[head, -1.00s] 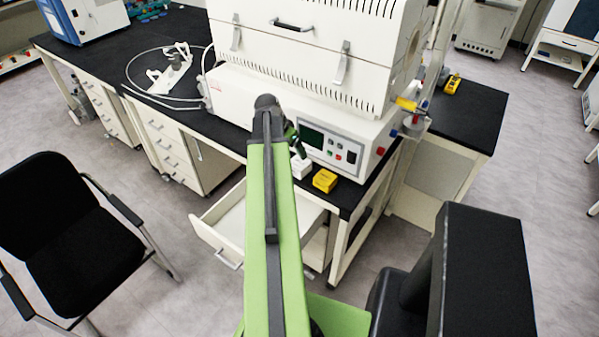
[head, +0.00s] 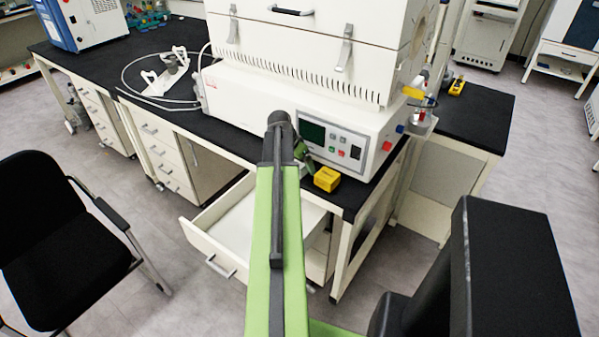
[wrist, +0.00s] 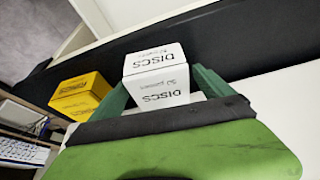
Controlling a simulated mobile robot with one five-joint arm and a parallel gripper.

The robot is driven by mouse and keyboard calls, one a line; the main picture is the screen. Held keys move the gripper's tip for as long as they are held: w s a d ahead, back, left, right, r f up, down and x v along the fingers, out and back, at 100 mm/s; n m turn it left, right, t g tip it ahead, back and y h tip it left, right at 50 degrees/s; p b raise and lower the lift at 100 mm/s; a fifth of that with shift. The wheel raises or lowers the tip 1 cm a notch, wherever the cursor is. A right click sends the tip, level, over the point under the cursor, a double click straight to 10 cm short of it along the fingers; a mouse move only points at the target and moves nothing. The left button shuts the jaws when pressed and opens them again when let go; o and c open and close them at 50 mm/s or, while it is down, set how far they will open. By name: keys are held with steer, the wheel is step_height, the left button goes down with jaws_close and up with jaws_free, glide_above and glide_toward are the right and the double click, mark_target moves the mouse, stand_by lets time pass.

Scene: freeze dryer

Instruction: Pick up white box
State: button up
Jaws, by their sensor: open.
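The white box (wrist: 157,78), printed "DISCS", stands on the black bench top in the wrist view. My gripper (wrist: 162,86) is open, with one green finger on each side of the box. I cannot tell whether either finger touches it. In the head view my gripper (head: 303,160) is low at the bench's front edge, before the white machine's panel, and the white box is almost wholly hidden behind it.
A yellow box (wrist: 80,96) stands just left of the white box in the wrist view; it also shows in the head view (head: 327,179). The large white machine (head: 290,115) stands close behind. An open drawer (head: 225,235) juts out below the bench. A black chair (head: 60,240) is at left.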

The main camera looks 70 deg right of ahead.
steer(key=shift+r, duration=0.15)
steer(key=shift+c, duration=0.3)
steer(key=c, duration=1.4)
step_height(320, 180, up, 28)
steer(key=p, duration=2.8)
